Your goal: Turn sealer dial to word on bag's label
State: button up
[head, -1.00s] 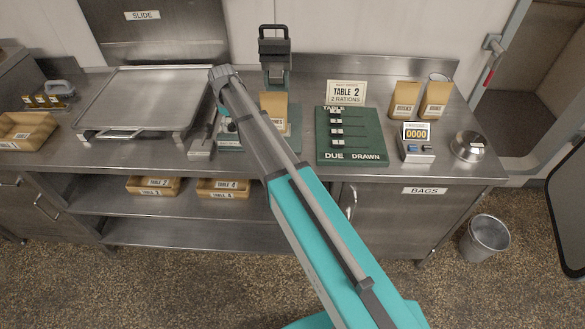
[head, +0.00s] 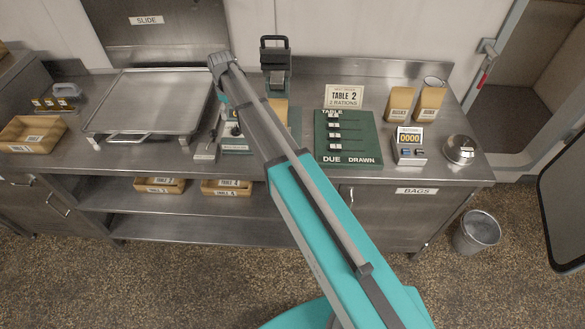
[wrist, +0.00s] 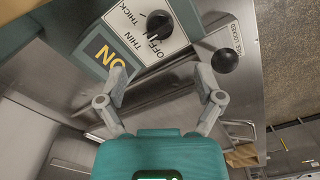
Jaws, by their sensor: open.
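The sealer dial (wrist: 158,22) is a black knob on a white plate marked OFF, THIN and THICK, at the top of the wrist view. Which word it points at is hard to tell. A yellow ON window (wrist: 108,55) is beside it. The teal sealer (head: 236,146) is partly behind my arm in the head view. A tan bag (head: 281,106) stands there, mostly hidden by my arm; its label cannot be read. My gripper (wrist: 162,82) is open and empty, short of the dial, with its fingers apart below the plate.
A lever with a black ball knob (wrist: 225,61) stands close to the right finger. A steel tray (head: 150,101) is left of the sealer. A green board (head: 347,150), two tan bags (head: 400,104) and a counter reading 0000 (head: 409,148) are to the right.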

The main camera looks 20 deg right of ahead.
jog(key=shift+r+p, duration=2.4)
jog(key=shift+r, duration=0.3)
jog(key=s+d+f+m+b, duration=0.2)
jog(key=s+d+f+b, duration=0.2)
jog(key=s, duration=0.5)
jog(key=s+d+f+m+b, duration=0.3)
jog(key=s+d+f+b, duration=0.1)
jog(key=s, duration=0.5)
jog(key=s+d+f+m+b, duration=0.3)
jog(key=s+d, duration=0.3)
jog(key=s, duration=0.3)
jog(key=shift+d+f+b, duration=0.35)
jog(key=shift+f+b, duration=0.3)
jog(key=shift+b, duration=0.05)
jog(key=shift+s+d, duration=0.25)
jog(key=shift+s, duration=0.5)
